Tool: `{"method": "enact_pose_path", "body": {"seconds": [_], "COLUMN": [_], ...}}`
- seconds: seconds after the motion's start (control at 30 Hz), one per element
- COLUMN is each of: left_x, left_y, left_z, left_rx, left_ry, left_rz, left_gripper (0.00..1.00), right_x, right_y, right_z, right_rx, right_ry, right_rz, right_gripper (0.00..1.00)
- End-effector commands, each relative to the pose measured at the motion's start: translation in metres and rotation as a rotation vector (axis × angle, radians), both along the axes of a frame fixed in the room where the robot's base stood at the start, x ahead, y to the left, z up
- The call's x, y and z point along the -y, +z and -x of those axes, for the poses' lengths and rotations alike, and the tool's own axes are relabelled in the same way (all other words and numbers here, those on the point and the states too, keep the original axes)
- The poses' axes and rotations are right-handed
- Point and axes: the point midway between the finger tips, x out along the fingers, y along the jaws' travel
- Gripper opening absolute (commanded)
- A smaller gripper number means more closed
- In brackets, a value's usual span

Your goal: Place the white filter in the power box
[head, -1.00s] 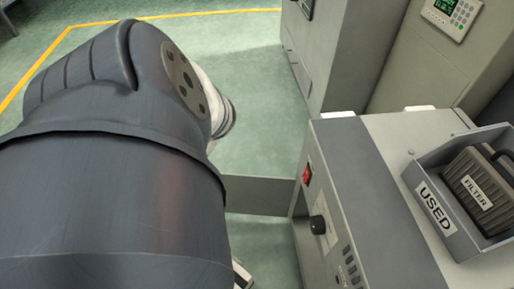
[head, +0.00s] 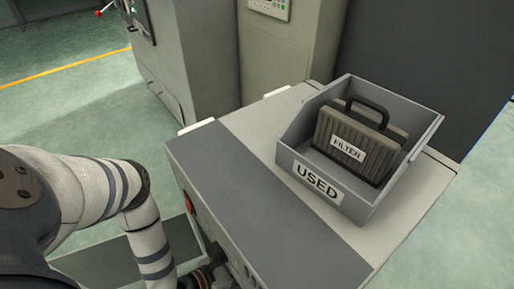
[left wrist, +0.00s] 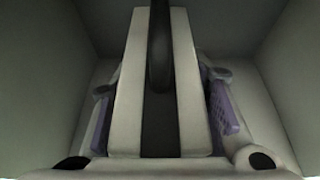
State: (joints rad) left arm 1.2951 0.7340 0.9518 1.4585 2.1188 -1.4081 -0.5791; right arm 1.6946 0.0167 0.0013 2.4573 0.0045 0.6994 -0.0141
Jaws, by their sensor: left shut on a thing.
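In the left wrist view, the white filter (left wrist: 185,80) is a pale block with a dark strip and a dark handle down its middle. My left gripper (left wrist: 162,108) is shut on it, with a purple-padded finger on each side. Plain grey walls (left wrist: 275,75) surround the filter and fingers, like the inside of a box; I cannot tell if the filter touches them. In the head view my left arm reaches down at the front of the grey cabinet (head: 235,185), where its lower end is partly hidden. My right gripper is not in view.
A grey bin labelled USED (head: 285,160) stands on the cabinet top and holds a dark filter (head: 345,150) with a black handle. The cabinet top in front of the bin is bare. Taller grey cabinets (head: 185,60) stand behind on the green floor.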

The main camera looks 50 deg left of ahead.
Motion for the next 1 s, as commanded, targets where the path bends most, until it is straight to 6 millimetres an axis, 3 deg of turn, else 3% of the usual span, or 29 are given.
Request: {"method": "enact_pose_path", "body": {"seconds": [0.2,0.3,0.37,0.7,0.73,0.8,1.0], "left_x": [0.002,0.002,0.002,0.002,0.002,0.002,0.002], "left_y": [-0.001,-0.031,-0.039,-0.039,-0.038,-0.038,-0.038], "left_z": [-0.027,-0.024,-0.024,-0.024,-0.024,-0.024,-0.024], "left_rx": [0.001,-0.007,-0.005,-0.001,-0.001,-0.001,-0.001], "left_ry": [-0.001,-0.003,-0.002,-0.001,-0.001,-0.001,-0.001], "left_rz": [0.001,-0.002,-0.001,0.000,0.000,0.000,-0.001], "left_gripper": [0.10,0.10,0.10,0.10,0.48,0.61,0.61], "right_x": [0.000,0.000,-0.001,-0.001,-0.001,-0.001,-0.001], "right_y": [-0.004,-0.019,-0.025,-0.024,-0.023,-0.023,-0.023], "right_z": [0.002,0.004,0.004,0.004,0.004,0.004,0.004], "right_rx": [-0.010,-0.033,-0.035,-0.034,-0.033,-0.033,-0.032], "right_ry": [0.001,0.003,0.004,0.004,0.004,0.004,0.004], "right_rz": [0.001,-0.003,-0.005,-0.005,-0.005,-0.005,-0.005], "right_gripper": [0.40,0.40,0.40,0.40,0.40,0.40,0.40]}}
